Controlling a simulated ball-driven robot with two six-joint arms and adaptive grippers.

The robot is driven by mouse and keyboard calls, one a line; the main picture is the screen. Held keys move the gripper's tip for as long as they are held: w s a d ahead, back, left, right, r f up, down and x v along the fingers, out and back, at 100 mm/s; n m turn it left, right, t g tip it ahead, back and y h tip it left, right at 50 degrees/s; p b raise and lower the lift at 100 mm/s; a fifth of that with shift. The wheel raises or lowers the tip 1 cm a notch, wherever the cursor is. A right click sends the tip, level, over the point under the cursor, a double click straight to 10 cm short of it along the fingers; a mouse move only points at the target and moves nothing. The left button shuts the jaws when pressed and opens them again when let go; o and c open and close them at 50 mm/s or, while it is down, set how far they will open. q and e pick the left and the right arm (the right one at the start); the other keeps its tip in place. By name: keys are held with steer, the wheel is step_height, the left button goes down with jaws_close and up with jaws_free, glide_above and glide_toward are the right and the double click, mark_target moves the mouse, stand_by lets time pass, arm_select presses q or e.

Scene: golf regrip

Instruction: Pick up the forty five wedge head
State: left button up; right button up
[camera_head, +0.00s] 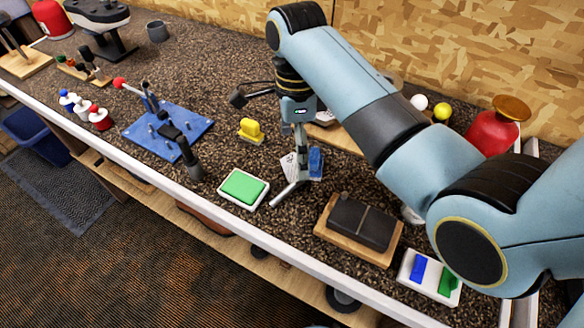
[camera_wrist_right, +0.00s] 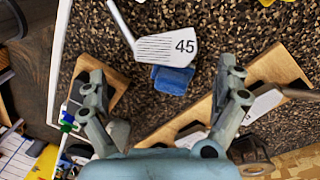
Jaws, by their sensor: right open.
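The forty five wedge head (camera_wrist_right: 165,46) is a pale metal head marked "45" with grooves and a short hosel, seen in the wrist view. It rests at a blue block (camera_wrist_right: 172,80), which also shows in the head view (camera_head: 316,162). In the head view the wedge head (camera_head: 289,165) is partly hidden by my right gripper (camera_head: 299,165). My right gripper is open and empty, its fingers spread to either side in the wrist view, with the head beyond the fingertips. My left gripper is not in view.
A green pad in a white tray (camera_head: 243,188) lies left of the wedge head. A dark block on a wooden board (camera_head: 361,223) is to the right. A yellow block (camera_head: 250,130) and blue fixture plate (camera_head: 168,133) stand further left. The bench's front edge is close.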

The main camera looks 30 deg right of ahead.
mark_target(296, 167)
step_height(296, 167, down, 4)
steer(key=shift+s+a+r+p, duration=0.1)
steer(key=shift+s+a+p, duration=0.05)
steer(key=shift+p, duration=0.3)
steer(key=shift+f, duration=0.55)
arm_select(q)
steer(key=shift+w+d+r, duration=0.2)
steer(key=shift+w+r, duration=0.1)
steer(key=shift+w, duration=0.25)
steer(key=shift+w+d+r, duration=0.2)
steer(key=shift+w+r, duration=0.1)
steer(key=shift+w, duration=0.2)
arm_select(e)
steer(key=c, duration=0.6)
steer(key=shift+s, duration=0.1)
steer(key=c, duration=0.7)
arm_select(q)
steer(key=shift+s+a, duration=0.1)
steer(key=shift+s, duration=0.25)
arm_select(e)
steer(key=shift+c, duration=0.4)
